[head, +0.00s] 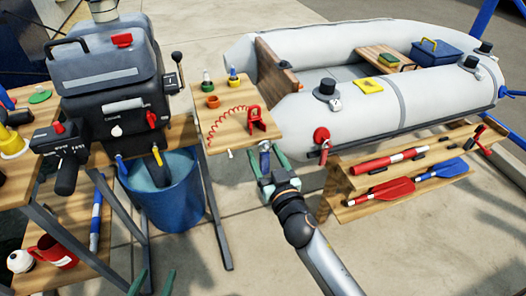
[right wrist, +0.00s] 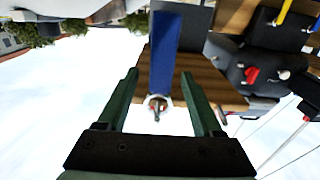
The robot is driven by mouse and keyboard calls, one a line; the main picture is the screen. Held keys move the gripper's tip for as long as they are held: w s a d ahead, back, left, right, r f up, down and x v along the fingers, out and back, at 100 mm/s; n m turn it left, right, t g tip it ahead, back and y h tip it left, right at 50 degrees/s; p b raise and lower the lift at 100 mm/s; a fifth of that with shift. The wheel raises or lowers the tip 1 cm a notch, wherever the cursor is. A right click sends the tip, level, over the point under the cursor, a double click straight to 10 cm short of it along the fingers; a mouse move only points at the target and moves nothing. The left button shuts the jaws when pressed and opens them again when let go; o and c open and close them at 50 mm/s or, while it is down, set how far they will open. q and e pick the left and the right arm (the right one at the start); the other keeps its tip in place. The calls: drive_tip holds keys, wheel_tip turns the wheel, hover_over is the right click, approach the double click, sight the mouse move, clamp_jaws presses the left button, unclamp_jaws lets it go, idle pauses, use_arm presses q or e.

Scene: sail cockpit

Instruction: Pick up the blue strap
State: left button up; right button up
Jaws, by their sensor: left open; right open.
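A flat blue strap (right wrist: 166,45) runs down the middle of the right wrist view, in front of a wooden board, with a pale metal ring or shackle (right wrist: 156,103) at its lower end. In that view the strap lies between the two green fingers of my right gripper (right wrist: 160,75), which is open; I cannot tell whether they touch it. In the head view my right gripper (head: 268,166) is just below the front edge of the small wooden board, around a small hanging piece. My left gripper (head: 152,282) is open and empty at the bottom edge, only its fingertips showing.
The small wooden board (head: 222,128) carries a red coiled cord (head: 228,112) and small cups. An outboard motor (head: 115,85) and a blue bucket (head: 165,195) stand left of it. A grey dinghy (head: 430,95) and a wooden rack with paddles (head: 350,210) stand right.

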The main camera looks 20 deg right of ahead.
drive_tip(key=shift+w, duration=0.2)
drive_tip(key=shift+s, duration=0.1)
clamp_jaws()
idle(0.4)
